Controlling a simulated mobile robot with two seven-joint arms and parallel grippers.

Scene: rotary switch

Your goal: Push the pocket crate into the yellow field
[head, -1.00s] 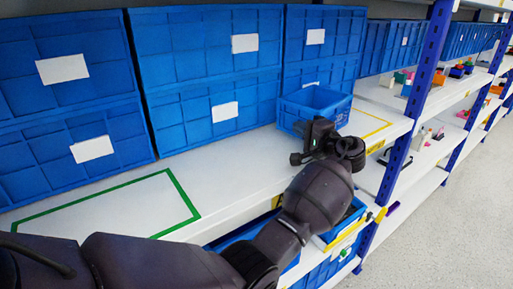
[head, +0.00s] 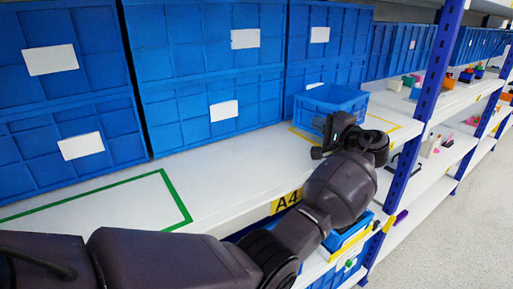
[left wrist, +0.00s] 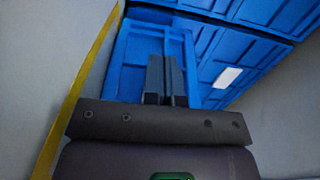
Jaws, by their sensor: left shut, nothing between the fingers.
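The pocket crate (head: 333,99) is a small open blue crate on the white shelf, in front of the large blue boxes. The yellow field (head: 302,136) is a yellow outline on the shelf; its line shows on the left and right of the crate, which stands between them. Whether the whole base is inside is hidden by my arm. My left gripper (head: 325,143) is shut and empty, at the crate's near left side. In the left wrist view its fingers (left wrist: 167,78) point at the crate wall (left wrist: 138,50); contact cannot be told. My right gripper is not in view.
Large blue boxes (head: 200,70) with white labels line the back. A green outline (head: 178,195) marks empty shelf on the left. A blue upright post (head: 428,85) stands right of the yellow field. An A4 label (head: 286,201) is on the front edge.

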